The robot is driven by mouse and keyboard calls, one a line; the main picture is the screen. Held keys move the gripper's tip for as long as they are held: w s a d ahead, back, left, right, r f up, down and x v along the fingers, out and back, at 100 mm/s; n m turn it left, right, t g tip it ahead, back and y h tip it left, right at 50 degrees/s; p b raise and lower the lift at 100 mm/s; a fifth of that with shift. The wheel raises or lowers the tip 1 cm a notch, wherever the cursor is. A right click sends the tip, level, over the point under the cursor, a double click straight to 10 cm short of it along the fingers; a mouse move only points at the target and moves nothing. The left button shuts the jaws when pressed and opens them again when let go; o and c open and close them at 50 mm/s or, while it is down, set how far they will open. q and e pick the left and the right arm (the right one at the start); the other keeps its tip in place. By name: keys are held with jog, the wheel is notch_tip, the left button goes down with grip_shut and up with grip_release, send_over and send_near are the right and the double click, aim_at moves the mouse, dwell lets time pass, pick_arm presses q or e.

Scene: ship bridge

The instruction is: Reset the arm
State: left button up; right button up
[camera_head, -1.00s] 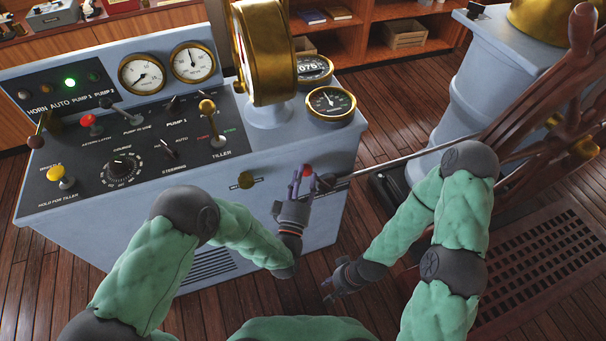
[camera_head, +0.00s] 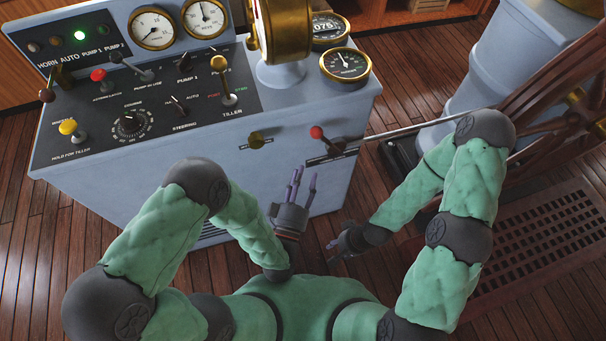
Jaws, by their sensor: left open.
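My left gripper (camera_head: 300,184) is in front of the console's front face, its purple fingers pointing up and apart. It is open and empty, below and left of a red-knobbed lever (camera_head: 317,132). A gap shows between the fingers and that lever. My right gripper (camera_head: 336,250) hangs low over the floor to the right, with its dark fingers pointing left. They are small and dark, so I cannot tell whether they are open or shut. I see nothing held in it.
The grey-blue console (camera_head: 110,210) carries switches, a yellow knob (camera_head: 67,127) and gauges (camera_head: 153,27). A wooden wheel (camera_head: 560,90) and a floor grating (camera_head: 560,240) are at right. Plank floor is clear between the console and the grating.

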dwell(0.3)
pick_arm(q)
jog(key=w+a+f+m+g+y+p, duration=0.1)
jog(key=a+f+g+p, duration=0.1)
jog(key=f+g, duration=0.45)
jog(key=w+a+f+m+g+p, duration=0.1)
jog(key=w+a+f+g+p, duration=0.1)
jog(key=f+g, duration=0.4)
jog(key=s+a+f+g+p, duration=0.1)
jog(key=s+f+g, duration=0.2)
jog(key=s, duration=0.4)
jog(key=s+a+f+g+p, duration=0.2)
jog(key=s+f+g, duration=0.1)
jog(key=s, duration=0.4)
jog(key=shift+a+m+g+h, duration=0.15)
jog(key=shift+m+g+h, duration=0.2)
jog(key=shift+g, duration=0.4)
